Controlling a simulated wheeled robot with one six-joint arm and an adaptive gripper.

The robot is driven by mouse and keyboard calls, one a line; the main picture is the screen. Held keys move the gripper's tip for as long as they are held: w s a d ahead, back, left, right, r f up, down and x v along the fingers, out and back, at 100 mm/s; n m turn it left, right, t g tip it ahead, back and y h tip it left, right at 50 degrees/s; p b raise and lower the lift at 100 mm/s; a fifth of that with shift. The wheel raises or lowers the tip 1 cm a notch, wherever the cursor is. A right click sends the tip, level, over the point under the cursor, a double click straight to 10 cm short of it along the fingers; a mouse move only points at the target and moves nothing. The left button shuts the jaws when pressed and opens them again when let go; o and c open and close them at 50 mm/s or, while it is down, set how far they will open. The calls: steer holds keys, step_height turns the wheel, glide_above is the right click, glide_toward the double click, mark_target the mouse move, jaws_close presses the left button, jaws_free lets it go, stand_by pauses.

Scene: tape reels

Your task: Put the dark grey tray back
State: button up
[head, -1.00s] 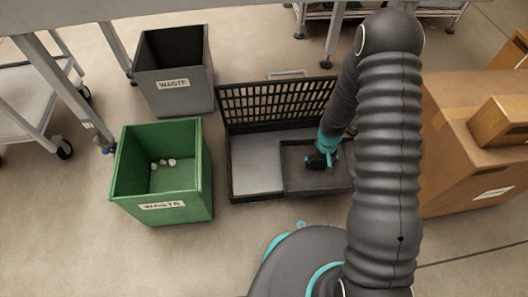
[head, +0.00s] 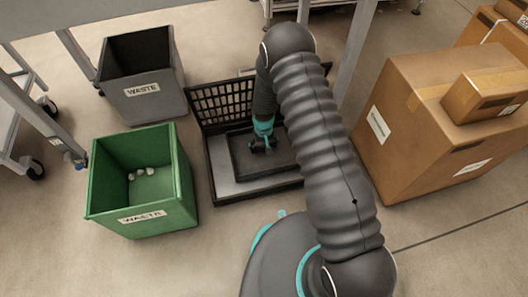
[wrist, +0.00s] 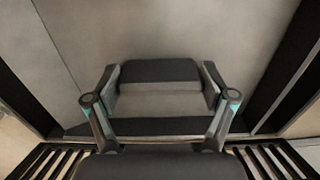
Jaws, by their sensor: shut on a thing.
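The dark grey tray (head: 245,163), shallow with a dark rim, shows in the head view inside or just over the black-framed bay (head: 258,196) with a slatted back panel. My gripper (head: 262,146) reaches down into the tray and is shut on it. The exact grip spot is too small to see. A light grey strip of the bay's floor (head: 217,168) shows left of the tray. In the wrist view my gripper's fingers (wrist: 160,98) are over a plain grey surface with dark edges. My arm hides the far right of the bay.
A green waste bin (head: 186,183) with small white scraps stands left of the bay. A dark grey waste bin (head: 140,103) stands behind it. Cardboard boxes (head: 415,115) fill the right. A metal table (head: 75,70) spans the back left. Floor shows between green bin and bay.

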mark_target(264, 151)
steer(key=shift+f, duration=2)
steer(key=shift+f+b, duration=0.1)
steer(key=shift+b, duration=0.2)
steer(key=shift+f, duration=0.15)
steer(key=o, duration=1.2)
step_height(264, 151, up, 13)
steer(key=shift+w+f+p, duration=0.1)
steer(key=shift+f+p, duration=0.1)
steer(key=shift+p, duration=0.55)
